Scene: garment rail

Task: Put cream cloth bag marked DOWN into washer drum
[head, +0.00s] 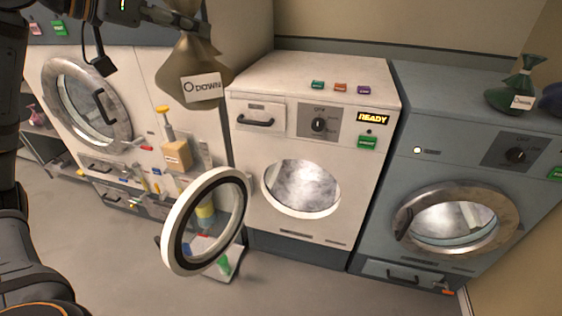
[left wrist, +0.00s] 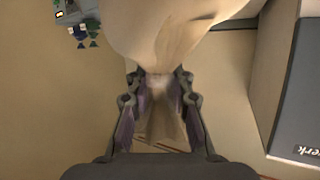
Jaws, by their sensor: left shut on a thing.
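A cloth bag (head: 193,62), tan in this light, hangs at the upper middle-left of the head view. The white middle washer (head: 330,110) shows READY. Its round drum opening (head: 302,187) is uncovered, with its door (head: 206,222) swung out to the left. My right gripper is out of view.
A grey washer (head: 455,222) with a shut door stands to the right, a green tied bag (head: 517,90) on top. A large front-loader (head: 87,103) is at left. Small items and a box (head: 177,157) sit behind the open door. Floor in front is clear.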

